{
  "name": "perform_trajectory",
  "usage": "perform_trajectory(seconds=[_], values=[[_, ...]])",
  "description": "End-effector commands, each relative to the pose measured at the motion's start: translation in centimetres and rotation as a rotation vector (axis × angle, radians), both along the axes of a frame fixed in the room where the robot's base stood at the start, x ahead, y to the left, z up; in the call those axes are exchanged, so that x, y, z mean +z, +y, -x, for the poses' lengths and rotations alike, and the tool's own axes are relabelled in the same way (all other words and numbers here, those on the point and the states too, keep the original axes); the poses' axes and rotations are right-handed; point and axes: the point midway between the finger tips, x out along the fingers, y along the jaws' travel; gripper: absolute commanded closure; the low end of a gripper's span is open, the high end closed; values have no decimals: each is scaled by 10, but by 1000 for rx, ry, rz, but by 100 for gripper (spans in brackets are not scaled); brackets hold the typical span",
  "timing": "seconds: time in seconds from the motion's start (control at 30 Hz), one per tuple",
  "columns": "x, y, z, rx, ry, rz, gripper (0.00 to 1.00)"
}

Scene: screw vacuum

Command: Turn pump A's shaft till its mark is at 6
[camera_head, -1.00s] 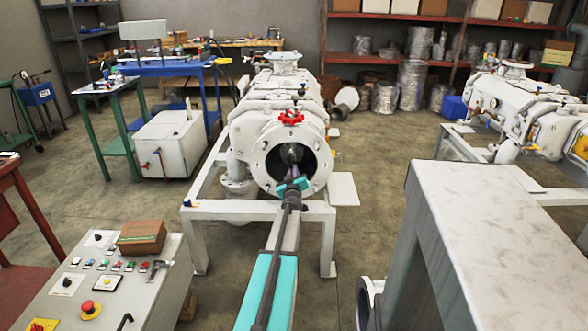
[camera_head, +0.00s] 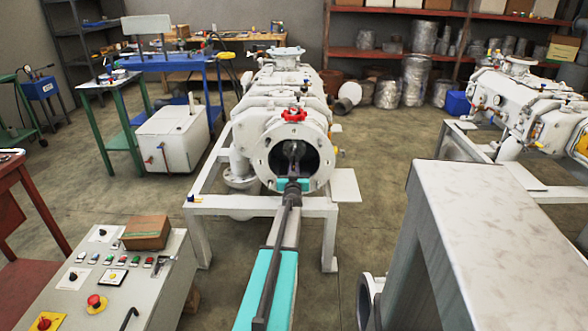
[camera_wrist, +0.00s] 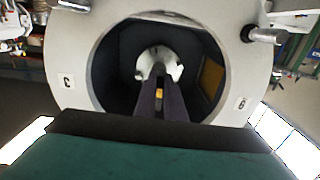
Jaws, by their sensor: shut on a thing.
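Pump A (camera_head: 296,125) is the white machine straight ahead, with a round flanged opening facing me. My gripper (camera_head: 292,163) reaches into this opening in the head view. In the wrist view my dark gripper fingers (camera_wrist: 159,92) are shut on the shaft, whose pale hub (camera_wrist: 158,65) shows at their tips. A small yellow patch (camera_wrist: 159,93) shows between the fingers; I cannot tell what it is. A label like a turned 3 (camera_wrist: 67,82) is on the ring's left. A label like a 6 or an upside-down 9 (camera_wrist: 240,103) is on its right. I cannot make out the shaft's mark.
A red handwheel (camera_head: 294,114) sits above the opening. A control panel (camera_head: 110,285) with a brown box (camera_head: 146,232) stands at the lower left. A pale bench (camera_head: 500,230) stands at the right. Another white pump (camera_head: 520,100) is beyond it.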

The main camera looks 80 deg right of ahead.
Motion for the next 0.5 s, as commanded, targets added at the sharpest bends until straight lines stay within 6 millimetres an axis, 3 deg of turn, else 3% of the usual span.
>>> perform_trajectory(seconds=[0.13,0.17,0.27,0.5], values=[[1,0,1,-1,-1,1,100],[1,0,1,-1,-1,1,87],[1,0,0,-1,0,1,72],[0,0,0,0,1,1,72]])
